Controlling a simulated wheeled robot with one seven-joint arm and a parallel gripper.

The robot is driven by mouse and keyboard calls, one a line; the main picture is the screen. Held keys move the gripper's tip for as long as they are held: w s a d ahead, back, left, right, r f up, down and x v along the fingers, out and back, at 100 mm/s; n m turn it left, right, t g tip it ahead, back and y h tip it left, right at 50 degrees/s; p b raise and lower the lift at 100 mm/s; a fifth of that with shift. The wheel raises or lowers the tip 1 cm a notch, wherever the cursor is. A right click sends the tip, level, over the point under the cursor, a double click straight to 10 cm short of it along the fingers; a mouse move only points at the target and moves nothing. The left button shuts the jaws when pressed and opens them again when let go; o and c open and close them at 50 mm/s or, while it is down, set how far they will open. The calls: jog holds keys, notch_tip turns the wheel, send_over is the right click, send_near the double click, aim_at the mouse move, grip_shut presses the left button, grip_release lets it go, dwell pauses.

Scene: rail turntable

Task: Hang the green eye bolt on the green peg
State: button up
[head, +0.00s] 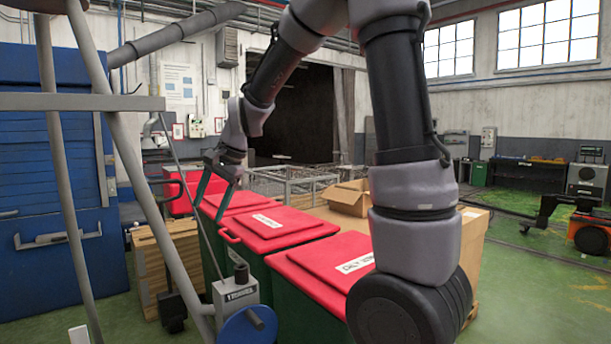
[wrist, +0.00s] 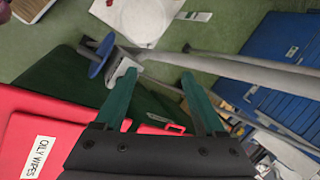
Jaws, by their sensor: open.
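My gripper (head: 218,172) is in the air above the row of red-lidded bins in the head view, its fingers pointing down. In the wrist view my gripper (wrist: 159,76) is open, with two green fingers apart and nothing between them. I cannot make out the green eye bolt or the green peg in either view.
Green bins with red lids (head: 280,222) stand below my arm. Grey tubular poles (head: 120,140), a winch-like unit with a blue wheel (head: 245,328) and a blue cabinet (head: 30,200) are at the left. An open cardboard box (head: 347,198) sits behind the bins.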

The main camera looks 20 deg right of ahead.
jog(key=s+d+r+n+t+h, duration=0.1)
jog(key=s+d+r, duration=0.3)
jog(key=s+d, duration=0.4)
jog(key=s+d+r+n+t+h, duration=0.1)
jog(key=s+d+r+n+t, duration=0.2)
jog(key=s+d+r, duration=0.2)
jog(key=s+d, duration=0.3)
jog(key=s, duration=0.4)
jog(key=shift+d, duration=0.15)
jog(key=shift+r, duration=0.1)
jog(key=c, duration=0.4)
jog(key=shift+o, duration=0.2)
jog(key=shift+w, duration=0.15)
